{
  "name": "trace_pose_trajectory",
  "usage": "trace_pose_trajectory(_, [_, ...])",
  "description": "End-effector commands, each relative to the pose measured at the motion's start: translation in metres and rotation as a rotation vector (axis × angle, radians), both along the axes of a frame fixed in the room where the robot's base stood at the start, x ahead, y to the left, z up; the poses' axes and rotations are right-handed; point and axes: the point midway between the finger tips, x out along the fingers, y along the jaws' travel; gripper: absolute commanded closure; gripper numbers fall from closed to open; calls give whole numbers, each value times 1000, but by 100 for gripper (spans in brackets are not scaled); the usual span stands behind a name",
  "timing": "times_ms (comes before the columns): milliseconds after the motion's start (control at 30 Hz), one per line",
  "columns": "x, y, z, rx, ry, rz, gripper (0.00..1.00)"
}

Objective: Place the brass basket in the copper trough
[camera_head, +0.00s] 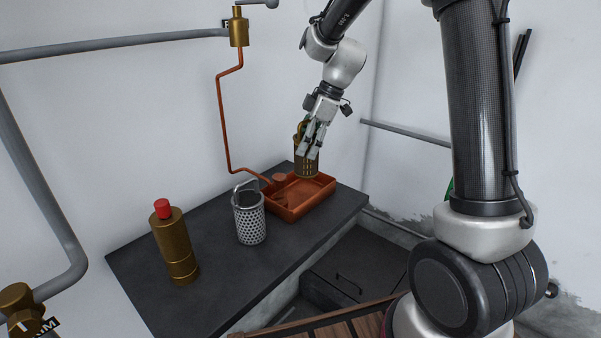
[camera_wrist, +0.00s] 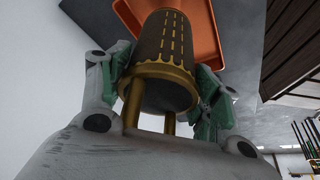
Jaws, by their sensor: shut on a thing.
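The brass basket (camera_head: 307,166) is a slotted cylinder with a handle. My gripper (camera_head: 313,142) is shut on it, with the fingers around its upper part and handle. The basket hangs over the right part of the copper trough (camera_head: 287,214), a shallow orange-brown tray on the dark bench. In the wrist view the basket (camera_wrist: 168,45) shows between the fingers of my gripper (camera_wrist: 160,85), with the trough (camera_wrist: 207,38) behind its far end. I cannot tell whether the basket's bottom touches the trough floor.
A silver perforated basket (camera_head: 249,218) with a raised handle stands on the dark bench (camera_head: 205,300), left of the trough. A brass bottle with a red cap (camera_head: 175,245) stands further left. A copper pipe (camera_head: 222,125) runs down the wall to the trough. The bench front is clear.

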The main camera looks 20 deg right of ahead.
Motion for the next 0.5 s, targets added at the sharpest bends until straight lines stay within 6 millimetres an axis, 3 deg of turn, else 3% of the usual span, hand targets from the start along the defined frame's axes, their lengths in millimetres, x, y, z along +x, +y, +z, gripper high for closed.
trace_pose_trajectory(500, [0, 0, -59, 0, -1, 0, 72])
